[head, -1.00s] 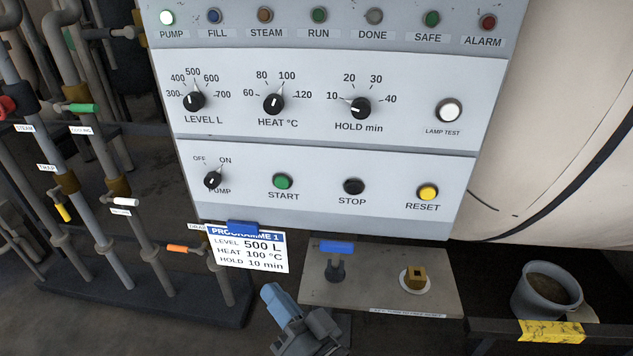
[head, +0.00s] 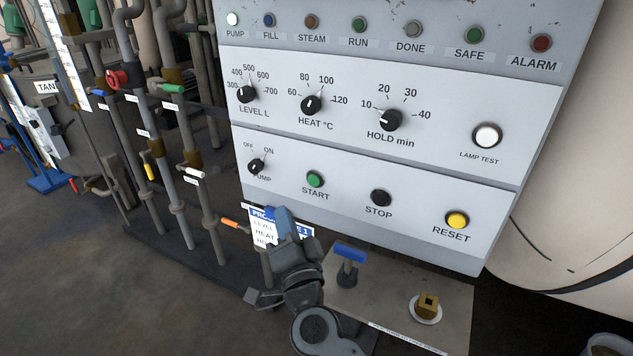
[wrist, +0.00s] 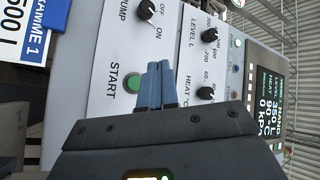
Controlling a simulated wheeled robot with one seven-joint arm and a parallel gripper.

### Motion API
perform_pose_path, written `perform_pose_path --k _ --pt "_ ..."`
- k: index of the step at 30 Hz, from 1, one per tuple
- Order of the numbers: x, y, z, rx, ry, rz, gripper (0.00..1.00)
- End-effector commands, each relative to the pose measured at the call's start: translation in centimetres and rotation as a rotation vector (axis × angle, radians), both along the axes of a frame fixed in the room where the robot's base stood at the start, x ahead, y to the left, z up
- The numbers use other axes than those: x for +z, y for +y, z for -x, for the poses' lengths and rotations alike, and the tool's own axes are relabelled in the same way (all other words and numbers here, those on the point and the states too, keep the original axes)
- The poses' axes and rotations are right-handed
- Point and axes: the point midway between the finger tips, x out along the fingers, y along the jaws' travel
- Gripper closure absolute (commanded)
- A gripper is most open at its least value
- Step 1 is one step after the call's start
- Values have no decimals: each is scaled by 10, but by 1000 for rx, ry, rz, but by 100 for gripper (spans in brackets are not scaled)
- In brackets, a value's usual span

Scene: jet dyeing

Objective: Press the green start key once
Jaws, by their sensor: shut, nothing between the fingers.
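The green start key (head: 315,179) is on the lower section of the grey control panel (head: 345,205), above the label START. It also shows in the wrist view (wrist: 133,83), just left of my fingertips. My gripper (head: 279,212) is below and to the left of the key in the head view, in front of the programme card (head: 262,236), which it partly hides. Its blue fingers are together and empty in the wrist view (wrist: 160,68). The fingertips look apart from the key, though the exact gap to the panel cannot be told.
The black stop key (head: 381,198), yellow reset key (head: 457,219) and pump switch (head: 256,166) share the key's row. A blue-handled valve (head: 350,254) and a brass fitting (head: 428,305) stand on a plate below. Pipes with coloured handles stand at left.

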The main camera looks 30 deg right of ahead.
Motion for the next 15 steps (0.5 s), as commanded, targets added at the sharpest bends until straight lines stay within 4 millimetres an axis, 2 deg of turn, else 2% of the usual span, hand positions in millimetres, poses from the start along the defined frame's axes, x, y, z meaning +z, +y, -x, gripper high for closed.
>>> perform_pose_path --k 8,15 --pt "-2 -9 -6 -2 0 0 100" --pt "-3 -34 -24 -2 -2 0 100"
